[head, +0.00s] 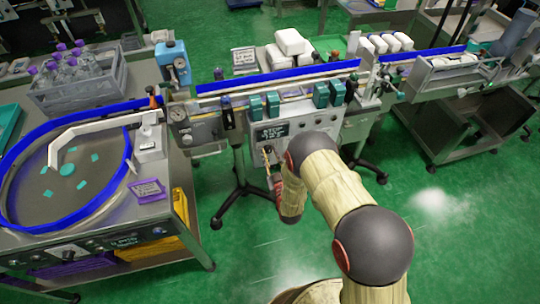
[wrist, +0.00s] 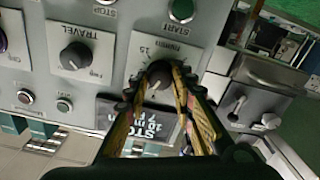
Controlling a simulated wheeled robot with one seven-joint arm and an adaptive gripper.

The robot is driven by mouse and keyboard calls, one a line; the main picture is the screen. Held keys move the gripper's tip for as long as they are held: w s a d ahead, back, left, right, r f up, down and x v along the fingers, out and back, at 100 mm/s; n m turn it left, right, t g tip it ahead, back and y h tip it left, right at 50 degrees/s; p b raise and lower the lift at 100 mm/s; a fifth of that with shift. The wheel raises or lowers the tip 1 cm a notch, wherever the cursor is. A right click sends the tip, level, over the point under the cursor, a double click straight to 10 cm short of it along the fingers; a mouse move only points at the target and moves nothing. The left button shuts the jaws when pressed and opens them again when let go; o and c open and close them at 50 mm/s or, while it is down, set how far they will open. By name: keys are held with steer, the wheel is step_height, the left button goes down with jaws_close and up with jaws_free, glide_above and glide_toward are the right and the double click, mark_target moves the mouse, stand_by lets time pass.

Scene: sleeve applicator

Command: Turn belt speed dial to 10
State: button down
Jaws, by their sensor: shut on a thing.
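The dark dial (wrist: 157,71) is on the grey control panel in the wrist view, with a number scale around it; a "15" can be made out beside it. A pale mark shows on its face, but I cannot read which number it points to. My gripper (wrist: 159,83) has its yellow-and-black fingers on either side of the dial, shut on it. In the head view my gripper (head: 270,158) is at the front of the conveyor's control panel (head: 325,122), and the dial is not distinguishable there.
A second dial (wrist: 75,58), labelled TRAVEL, sits left of the gripped one. A green START button (wrist: 181,10) is close by. A black STOP sign (wrist: 140,117) lies just below the dial, partly behind my fingers. A round table (head: 75,180) stands at left.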

steer(key=shift+f, duration=0.1)
stand_by(0.3)
steer(key=c, duration=1.5)
jaws_free()
steer(key=v, duration=1.2)
